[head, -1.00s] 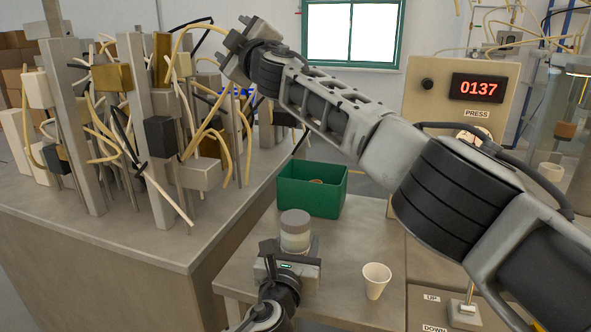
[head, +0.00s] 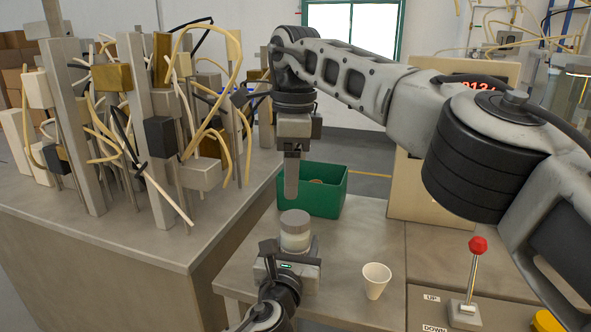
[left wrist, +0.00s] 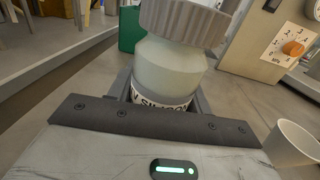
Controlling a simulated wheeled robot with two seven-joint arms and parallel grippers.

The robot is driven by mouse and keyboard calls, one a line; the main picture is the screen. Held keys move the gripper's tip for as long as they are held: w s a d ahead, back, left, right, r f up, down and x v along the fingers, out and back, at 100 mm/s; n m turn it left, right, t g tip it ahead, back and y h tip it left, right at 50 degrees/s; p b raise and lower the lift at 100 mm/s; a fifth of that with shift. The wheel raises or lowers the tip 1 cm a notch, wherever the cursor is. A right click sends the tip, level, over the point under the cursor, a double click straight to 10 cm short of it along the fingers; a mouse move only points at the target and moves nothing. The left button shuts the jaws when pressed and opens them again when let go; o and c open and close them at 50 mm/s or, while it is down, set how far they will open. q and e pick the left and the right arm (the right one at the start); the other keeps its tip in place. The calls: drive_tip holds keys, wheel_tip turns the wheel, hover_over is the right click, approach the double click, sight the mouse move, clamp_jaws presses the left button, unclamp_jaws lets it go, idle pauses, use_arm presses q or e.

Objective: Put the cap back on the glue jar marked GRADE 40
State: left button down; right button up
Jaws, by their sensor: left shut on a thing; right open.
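A glue jar (head: 295,240) with a pale translucent body stands on the workbench. A grey ribbed cap (head: 295,218) sits on its top; I cannot tell whether it is tightened. In the left wrist view the cap (left wrist: 184,20) covers the mouth of the jar (left wrist: 168,72). The label shows only part of a word, and no grade is readable. My left gripper (head: 290,262) is shut around the jar's lower body. My right gripper (head: 291,190) points down just above the cap, open and empty, its fingers seen edge-on and overlapping.
A green bin (head: 325,198) stands behind the jar. A white paper cup (head: 375,280) stands to its right. A lever with a red knob (head: 478,245) rises from a panel at the right. A rack of tubes and posts (head: 160,130) fills the left bench.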

sight(296, 217)
drive_tip(key=shift+s+d+h, duration=0.1)
drive_tip(key=shift+d+h, duration=0.2)
drive_tip(key=shift+d, duration=0.15)
drive_tip(key=shift+f, duration=4)
